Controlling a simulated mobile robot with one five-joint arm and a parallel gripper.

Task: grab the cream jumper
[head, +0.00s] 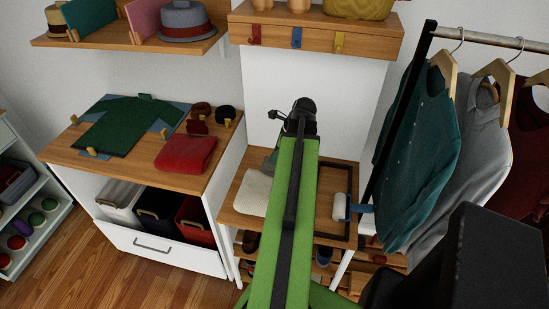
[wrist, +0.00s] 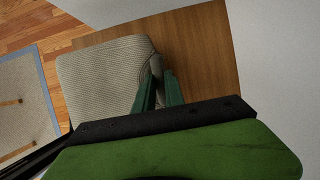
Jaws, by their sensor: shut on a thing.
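The cream jumper (head: 252,193) is a folded, ribbed bundle on the wooden bench top (head: 237,217), left of my arm in the head view. In the wrist view the jumper (wrist: 100,80) fills the left middle, lying flat on the wood. My gripper (wrist: 158,72) is at the jumper's right edge, with its fingers shut on a bunched bit of the knit. My arm hides part of the jumper's right side in the head view, and my gripper is mostly hidden there too.
A lint roller (head: 340,205) lies on the bench right of my arm. A rail of hanging shirts (head: 425,150) stands close on the right. A table with a red folded garment (head: 186,153) and a green garment (head: 130,125) stands left. Shoes sit below the bench.

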